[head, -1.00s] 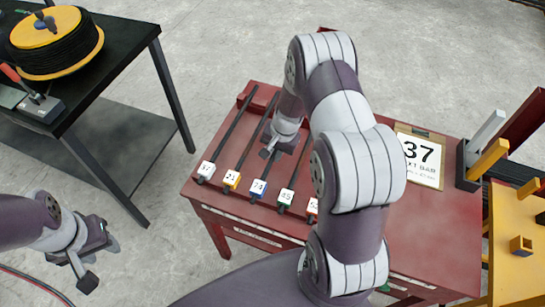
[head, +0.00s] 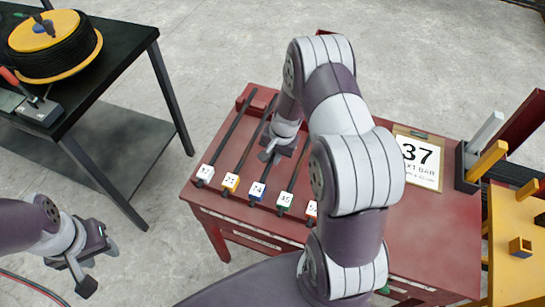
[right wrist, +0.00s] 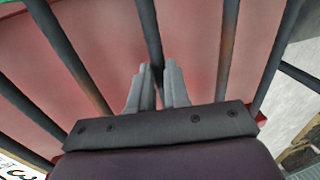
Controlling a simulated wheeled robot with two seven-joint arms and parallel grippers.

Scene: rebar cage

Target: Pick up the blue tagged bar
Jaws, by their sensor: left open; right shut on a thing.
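The blue tagged bar (head: 257,191) is the middle one of several dark bars lying side by side on the red table (head: 440,235). Its blue and white tag faces the front edge, and my arm hides its far part. My right gripper (head: 270,153) is low over the bars. In the right wrist view, its fingers (right wrist: 159,78) are shut on the middle bar (right wrist: 149,25), with other bars on both sides. The bar still appears to lie in the row. My left gripper (head: 93,266) is open and empty, off to the left over the floor.
Neighbouring bars carry a yellow tag (head: 230,183), a green tag (head: 284,200) and a red tag (head: 311,210). A card reading 37 (head: 421,163) lies to the right. A black table with a cable reel (head: 50,45) stands at left, a yellow table (head: 515,230) at right.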

